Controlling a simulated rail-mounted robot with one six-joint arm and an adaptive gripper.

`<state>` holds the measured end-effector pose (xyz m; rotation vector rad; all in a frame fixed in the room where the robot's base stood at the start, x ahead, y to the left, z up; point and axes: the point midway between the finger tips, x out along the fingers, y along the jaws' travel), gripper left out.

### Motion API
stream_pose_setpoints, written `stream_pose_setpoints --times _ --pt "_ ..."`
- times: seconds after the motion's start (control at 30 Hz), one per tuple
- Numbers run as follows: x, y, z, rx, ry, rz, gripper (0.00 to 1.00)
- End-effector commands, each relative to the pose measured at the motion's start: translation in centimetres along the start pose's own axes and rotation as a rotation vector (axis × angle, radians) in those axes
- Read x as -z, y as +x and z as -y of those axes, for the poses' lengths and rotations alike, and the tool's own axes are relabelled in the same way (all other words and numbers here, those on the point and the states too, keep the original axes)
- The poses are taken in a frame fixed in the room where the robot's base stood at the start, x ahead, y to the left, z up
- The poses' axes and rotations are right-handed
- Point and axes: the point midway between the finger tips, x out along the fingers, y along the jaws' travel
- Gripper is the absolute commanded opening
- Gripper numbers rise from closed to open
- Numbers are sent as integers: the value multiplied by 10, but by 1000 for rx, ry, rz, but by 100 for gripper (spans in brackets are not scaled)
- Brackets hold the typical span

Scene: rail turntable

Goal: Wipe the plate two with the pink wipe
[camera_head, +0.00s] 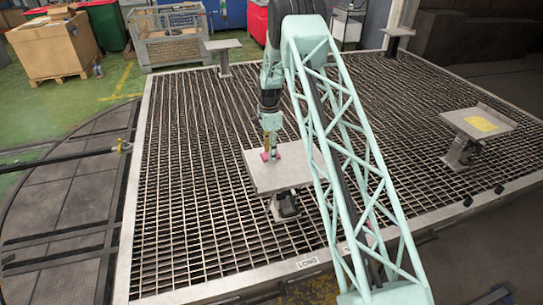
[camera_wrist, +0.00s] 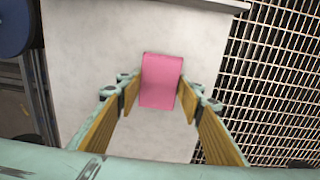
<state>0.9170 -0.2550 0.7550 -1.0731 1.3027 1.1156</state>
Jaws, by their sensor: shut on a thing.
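The pink wipe (camera_head: 265,156) is a small block between the fingertips of my gripper (camera_head: 271,148). In the wrist view the pink wipe (camera_wrist: 161,78) sits between the two yellow-padded fingers of my gripper (camera_wrist: 160,98), shut on it. The wipe is at or just above a pale square plate (camera_head: 285,182) on a stand in the middle of the grating; I cannot tell if it touches. Another plate (camera_head: 507,122) at the right is tilted and bears a yellow patch (camera_head: 481,124). No number shows on the plates, so I cannot tell which is plate two.
More plates on stands are at the back left (camera_head: 222,44) and back right (camera_head: 398,31). A metal-grated platform (camera_head: 190,200) spreads around them. A cardboard box (camera_head: 52,48) and a mesh crate (camera_head: 170,48) stand beyond it. My lattice arm hides part of the middle plate.

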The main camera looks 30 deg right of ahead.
Motion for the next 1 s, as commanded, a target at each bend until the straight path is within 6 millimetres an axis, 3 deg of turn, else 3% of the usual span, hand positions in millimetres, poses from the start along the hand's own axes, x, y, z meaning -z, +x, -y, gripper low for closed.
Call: stream_pose_setpoints --times 0.07,0.7,1.0 --pt "0 -18 0 3 0 0 23" --pt "-5 -69 -2 0 -5 0 23" --pt "-5 -77 -3 0 -6 0 23"
